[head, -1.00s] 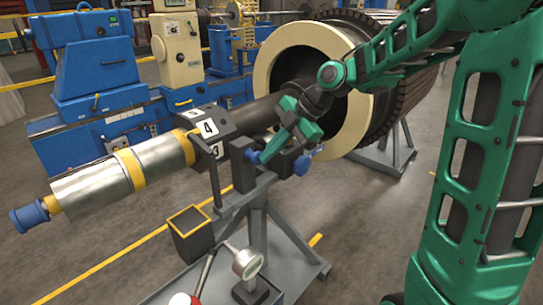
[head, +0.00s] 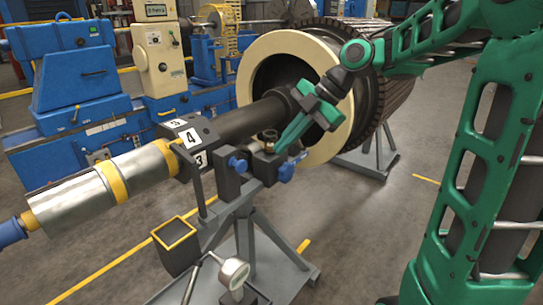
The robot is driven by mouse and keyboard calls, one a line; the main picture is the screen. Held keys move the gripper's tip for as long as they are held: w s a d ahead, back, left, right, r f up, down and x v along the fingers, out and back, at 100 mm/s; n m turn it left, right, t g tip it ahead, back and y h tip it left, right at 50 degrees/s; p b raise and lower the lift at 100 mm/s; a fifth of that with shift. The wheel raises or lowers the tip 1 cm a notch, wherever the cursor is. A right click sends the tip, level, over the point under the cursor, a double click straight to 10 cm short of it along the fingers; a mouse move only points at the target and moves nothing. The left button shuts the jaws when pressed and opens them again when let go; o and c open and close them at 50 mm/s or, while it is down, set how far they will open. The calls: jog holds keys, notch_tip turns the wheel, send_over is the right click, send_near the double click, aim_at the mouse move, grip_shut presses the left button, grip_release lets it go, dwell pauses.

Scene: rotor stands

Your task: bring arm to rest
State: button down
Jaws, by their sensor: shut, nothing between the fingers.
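My green and black arm (head: 425,45) reaches in from the right in the head view, bent over the rotor stand. My gripper (head: 281,148) points down and left, with its fingers together and nothing visible between them. Its tips appear just above or in front of the clamp block (head: 264,165) on the stand, near a blue knob (head: 287,172). I cannot tell whether they touch it. A second blue knob (head: 237,164) is on the left side of the clamp.
The rotor shaft (head: 250,120) with numbered plates (head: 190,137) lies across the grey stand (head: 245,240). A large cream ring (head: 247,85) is close behind my gripper. A dial gauge (head: 234,272) and dark open box (head: 176,246) are below.

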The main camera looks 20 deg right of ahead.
jog(key=s+d+f+m+g+h, duration=0.1)
jog(key=s+d+f+m, duration=0.3)
jog(key=s+m, duration=0.5)
jog(key=s+d+f+m+g+h, duration=0.1)
jog(key=s+d+f+m+h, duration=0.2)
jog(key=s+d+m, duration=0.3)
jog(key=s+d+f+m+h, duration=0.2)
jog(key=s+d+f+m, duration=0.2)
jog(key=s+m, duration=0.8)
jog(key=shift+d+f+m+g+h, duration=0.4)
jog(key=shift+d+m, duration=0.5)
jog(key=shift+m, duration=0.3)
jog(key=shift+a, duration=0.1)
